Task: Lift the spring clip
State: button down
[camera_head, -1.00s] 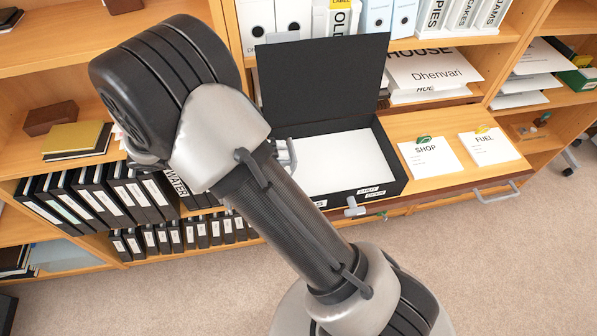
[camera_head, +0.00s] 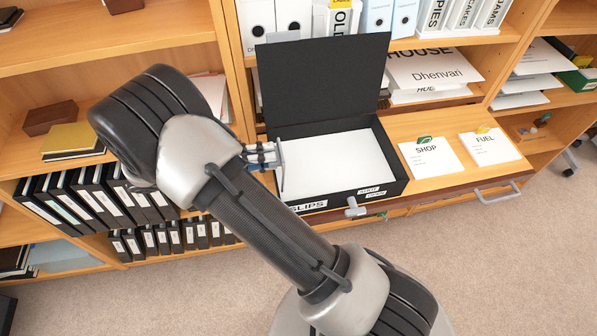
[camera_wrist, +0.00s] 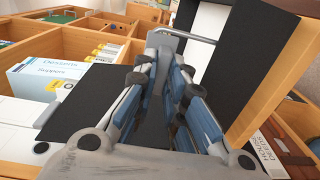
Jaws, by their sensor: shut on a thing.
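The spring clip (camera_head: 281,168) is a thin grey bar at the left end of the open black box file (camera_head: 345,200), over its white papers (camera_head: 335,162). My gripper (camera_head: 270,154) reaches in from the left, and its tips meet the clip. In the wrist view the blue-and-grey fingers of my gripper (camera_wrist: 163,62) close around a grey part at the clip, whose bar (camera_wrist: 188,34) runs across beyond the tips. The clip looks raised off the papers; the exact grip point is partly hidden.
The box's black lid (camera_head: 322,80) stands open behind. The box sits on a wooden ledge with the SHOP card (camera_head: 430,158) and the FUEL card (camera_head: 490,147) to the right. Black binders (camera_head: 100,198) fill the shelf at left. Carpet in front is clear.

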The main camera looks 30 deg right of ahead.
jog(key=shift+a+f, duration=0.1)
jog(key=shift+a, duration=0.05)
jog(key=shift+w+a+f+h, duration=0.15)
jog(key=shift+a+h, duration=0.25)
jog(key=shift+h, duration=0.2)
jog(key=c, duration=1.6)
grip_release()
jog(key=shift+c, duration=0.2)
